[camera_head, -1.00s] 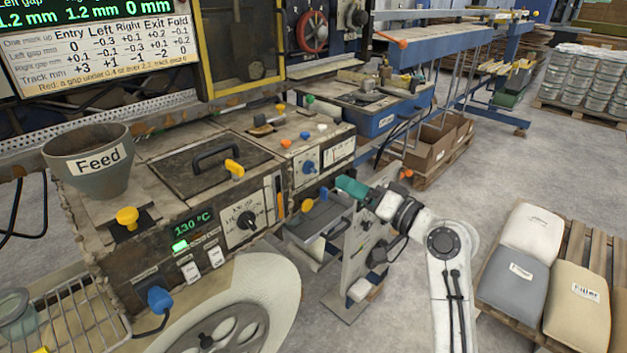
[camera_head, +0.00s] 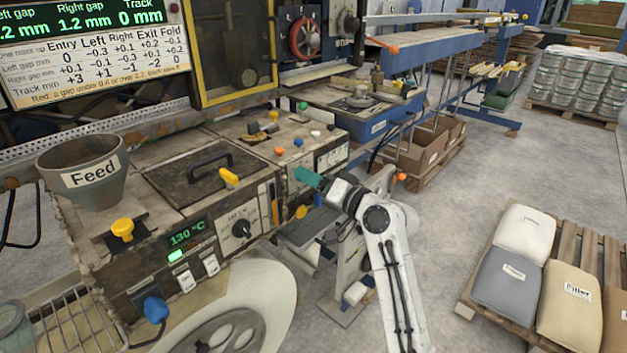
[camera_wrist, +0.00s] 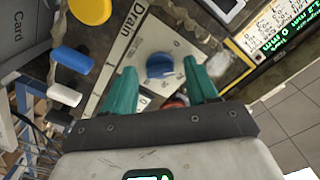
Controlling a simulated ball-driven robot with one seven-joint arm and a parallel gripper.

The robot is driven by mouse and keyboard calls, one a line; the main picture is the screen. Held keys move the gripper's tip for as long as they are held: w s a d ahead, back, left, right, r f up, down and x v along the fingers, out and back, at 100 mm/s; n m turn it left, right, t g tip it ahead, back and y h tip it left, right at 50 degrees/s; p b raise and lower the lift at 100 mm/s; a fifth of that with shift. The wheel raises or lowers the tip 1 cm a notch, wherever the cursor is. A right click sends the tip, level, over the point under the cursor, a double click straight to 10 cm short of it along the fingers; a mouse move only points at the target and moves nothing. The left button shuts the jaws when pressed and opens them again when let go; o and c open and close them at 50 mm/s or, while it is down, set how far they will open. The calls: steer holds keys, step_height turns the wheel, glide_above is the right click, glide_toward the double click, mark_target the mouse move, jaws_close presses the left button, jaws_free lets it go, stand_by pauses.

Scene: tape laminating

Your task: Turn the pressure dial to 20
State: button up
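A round blue dial (camera_wrist: 160,66) sits on a pale plate in the wrist view. It lies between and just beyond my fingertips, and I see no contact. In the head view my gripper (camera_head: 308,177) is at the front panel of the small control box (camera_head: 295,150) and hides the blue dial there. I cannot read the dial's scale or setting. A black dial (camera_head: 241,229) is on the larger machine's front, left of my gripper.
A yellow knob (camera_wrist: 90,8), a blue handle (camera_wrist: 72,58) and a white handle (camera_wrist: 65,95) lie left of my fingers in the wrist view. A red part (camera_wrist: 175,102) shows between the fingers. Sacks (camera_head: 526,232) lie on a pallet at right.

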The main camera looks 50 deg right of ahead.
steer(key=c, duration=1)
steer(key=shift+m+p, duration=0.4)
steer(key=shift+p, duration=0.05)
steer(key=shift+m+p, duration=3.5)
steer(key=shift+m, duration=0.5)
steer(key=shift+f, duration=0.1)
steer(key=o, duration=1)
steer(key=shift+o, duration=0.2)
